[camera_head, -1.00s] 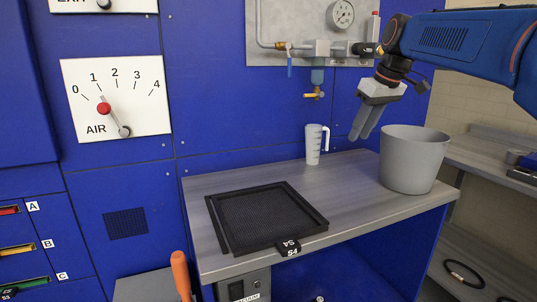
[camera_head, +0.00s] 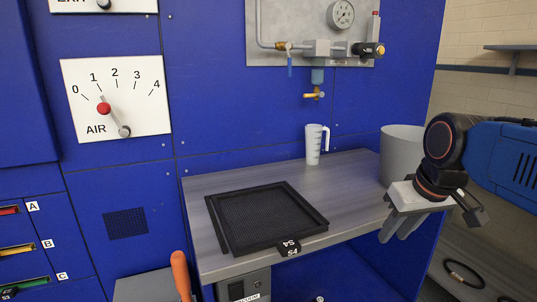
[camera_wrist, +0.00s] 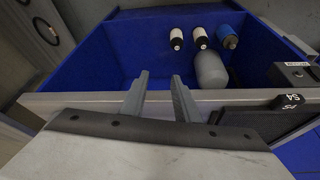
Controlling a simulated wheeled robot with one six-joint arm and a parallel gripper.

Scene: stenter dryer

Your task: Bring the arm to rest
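My gripper (camera_head: 394,235) is at the right in the head view, in front of the bench's right front edge and the grey bucket (camera_head: 397,155). Its two grey fingers point down and to the left. In the wrist view the fingers (camera_wrist: 160,76) stand apart with nothing between them, so my gripper is open and empty. My blue arm comes in from the right edge and hides part of the bucket and the bench's right end.
The bench (camera_head: 345,175) holds a black mesh tray (camera_head: 265,215) tagged S4 and a white jug (camera_head: 314,145). In the wrist view, a grey bottle (camera_wrist: 210,70) and several smaller containers are in the blue space below the bench. Pipework with a gauge (camera_head: 341,14) is above.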

